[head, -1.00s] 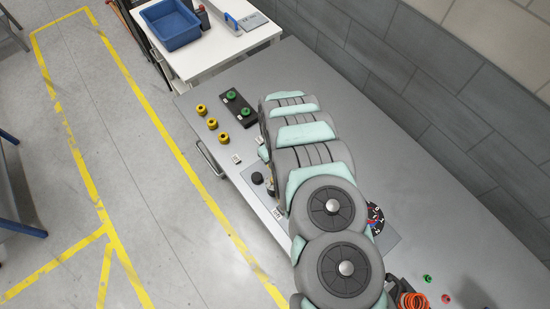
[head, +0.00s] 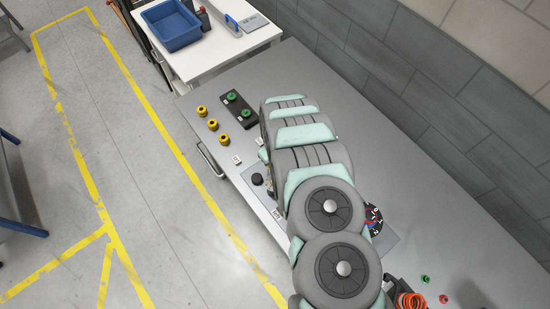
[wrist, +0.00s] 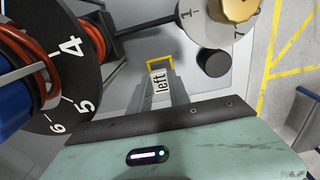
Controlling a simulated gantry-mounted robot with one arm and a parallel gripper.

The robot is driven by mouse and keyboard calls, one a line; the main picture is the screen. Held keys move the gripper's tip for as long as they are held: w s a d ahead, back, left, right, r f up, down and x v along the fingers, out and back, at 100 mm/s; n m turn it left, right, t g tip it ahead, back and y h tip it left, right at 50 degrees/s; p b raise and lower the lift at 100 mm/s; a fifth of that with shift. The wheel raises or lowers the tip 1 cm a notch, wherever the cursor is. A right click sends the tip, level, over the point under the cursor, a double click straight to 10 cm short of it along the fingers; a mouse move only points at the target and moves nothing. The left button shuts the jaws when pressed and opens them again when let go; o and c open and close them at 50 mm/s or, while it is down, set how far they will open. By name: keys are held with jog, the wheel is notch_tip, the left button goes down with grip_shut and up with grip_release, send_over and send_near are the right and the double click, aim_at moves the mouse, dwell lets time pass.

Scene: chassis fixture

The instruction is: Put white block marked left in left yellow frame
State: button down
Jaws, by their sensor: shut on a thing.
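The white block marked "left" (wrist: 160,82) is between the fingertips of my gripper (wrist: 164,90) in the wrist view. The yellow frame (wrist: 151,65) shows as a yellow outline just beyond and around the far end of the block in that view. I cannot tell whether the block is inside the frame or above it. In the head view my arm hides the gripper, the block and this frame.
A black knob (wrist: 212,62) stands close right of the frame, with a numbered dial and gold knob (wrist: 236,8) beyond. A large black numbered dial (wrist: 75,65) and orange cable are close on the left. Yellow knobs (head: 213,125) and a green-button box (head: 239,109) stand farther along the bench.

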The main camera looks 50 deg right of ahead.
jog(key=f, duration=0.1)
jog(key=a+f, duration=0.1)
jog(key=f, duration=0.1)
jog(key=shift+s+a+f, duration=0.15)
jog(key=shift+f, duration=0.15)
jog(key=c, duration=1.1)
grip_release()
jog(key=shift+c, duration=0.2)
notch_tip(320, 180, up, 7)
jog(key=p, duration=0.3)
jog(key=shift+s+p, duration=0.1)
jog(key=shift+p, duration=0.2)
jog(key=shift+s+r, duration=0.1)
jog(key=shift+r, duration=0.35)
jog(key=shift+d+r, duration=0.1)
jog(key=shift+d, duration=0.1)
